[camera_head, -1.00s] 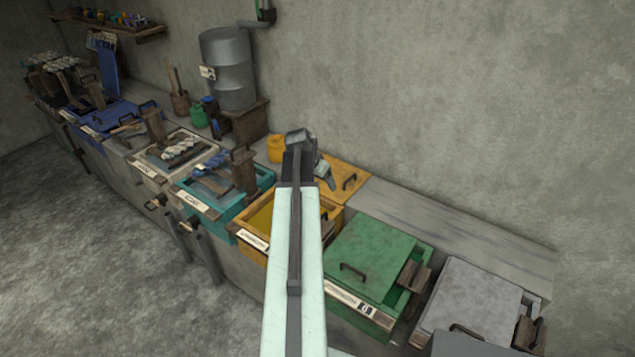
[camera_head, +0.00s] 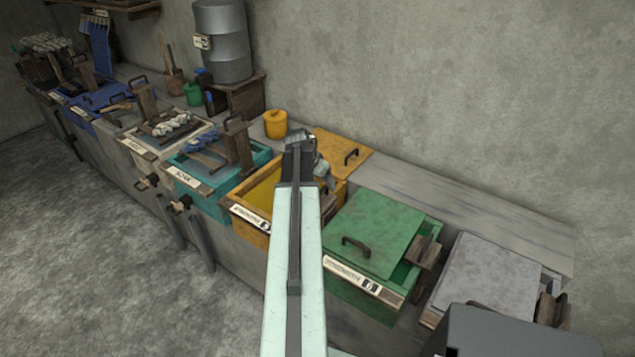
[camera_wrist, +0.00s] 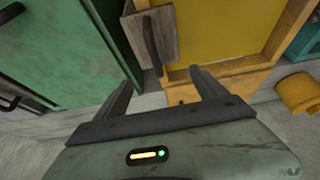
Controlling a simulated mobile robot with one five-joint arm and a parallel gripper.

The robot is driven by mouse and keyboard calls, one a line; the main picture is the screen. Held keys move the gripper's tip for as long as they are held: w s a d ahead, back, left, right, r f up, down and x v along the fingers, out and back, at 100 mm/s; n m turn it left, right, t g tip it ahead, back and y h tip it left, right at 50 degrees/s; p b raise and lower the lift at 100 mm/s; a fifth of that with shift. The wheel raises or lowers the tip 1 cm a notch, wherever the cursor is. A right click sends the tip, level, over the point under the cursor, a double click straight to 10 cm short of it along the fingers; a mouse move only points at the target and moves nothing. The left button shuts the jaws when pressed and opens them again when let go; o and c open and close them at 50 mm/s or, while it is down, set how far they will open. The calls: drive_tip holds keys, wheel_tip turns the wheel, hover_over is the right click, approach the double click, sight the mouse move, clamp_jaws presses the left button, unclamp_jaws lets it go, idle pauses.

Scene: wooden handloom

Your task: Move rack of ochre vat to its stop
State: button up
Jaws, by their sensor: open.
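The ochre vat (camera_head: 239,200) stands in the row between the teal and green vats, with yellow liquid inside. In the wrist view its yellow frame (camera_wrist: 245,66) fills the upper right. Its rack shows in the wrist view as a wooden block (camera_wrist: 165,28) with a dark upright handle (camera_wrist: 151,45), at the vat's edge beside the green vat. In the head view my arm hides most of the rack. My gripper (camera_head: 326,182) is over the back of the ochre vat. In the wrist view the gripper (camera_wrist: 163,88) is open, its fingers apart and empty, with the handle ahead between them.
The green vat (camera_head: 405,292) with its lid (camera_head: 376,228) is close on the right. The teal vat (camera_head: 205,200) is on the left. An ochre lid (camera_head: 335,143) lies on the bench behind, near a yellow jar (camera_head: 275,124). Bare bench (camera_head: 450,200) extends right.

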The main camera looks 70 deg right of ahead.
sight(320, 191)
wheel_tip(320, 191, down, 5)
drive_tip(key=b, duration=0.4)
drive_tip(key=shift+f, duration=0.2)
drive_tip(key=shift+r, duration=0.1)
drive_tip(key=shift+s+f+b, duration=0.1)
drive_tip(key=shift+f+b, duration=0.2)
drive_tip(key=shift+b, duration=0.1)
drive_tip(key=shift+c, duration=0.3)
